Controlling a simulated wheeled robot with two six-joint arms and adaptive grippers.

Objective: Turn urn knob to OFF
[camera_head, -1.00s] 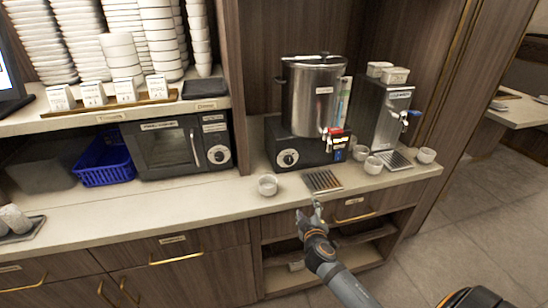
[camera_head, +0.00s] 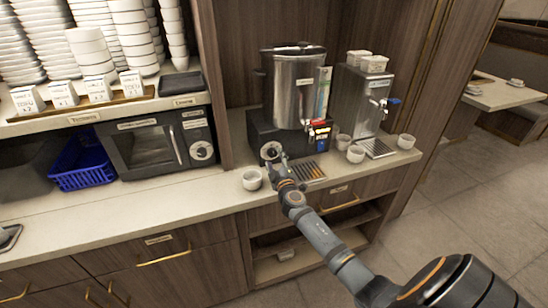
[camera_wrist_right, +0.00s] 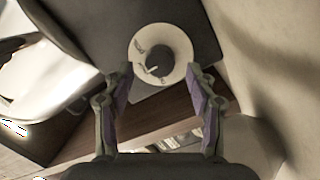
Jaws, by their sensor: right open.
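The steel urn (camera_head: 294,90) stands on a black base (camera_head: 258,128) on the counter. Its round knob (camera_head: 270,150) has a pale dial and sits on the base's front; my right gripper partly covers it in the head view. In the right wrist view the knob (camera_wrist_right: 153,66) shows whole, with a white dial, dark centre and a small light pointer mark. My right gripper (camera_head: 276,163) is open, and in the wrist view its two fingers (camera_wrist_right: 160,78) stand either side of the dial's lower part, with nothing between them but the knob beyond. The dial's lettering is too small to read. My left gripper is not in view.
A white cup (camera_head: 252,180) stands on the counter left of my right gripper. A drip tray (camera_head: 308,171) lies to its right, below the red tap (camera_head: 320,124). More cups (camera_head: 356,154) stand farther right. A microwave (camera_head: 150,146) is at left.

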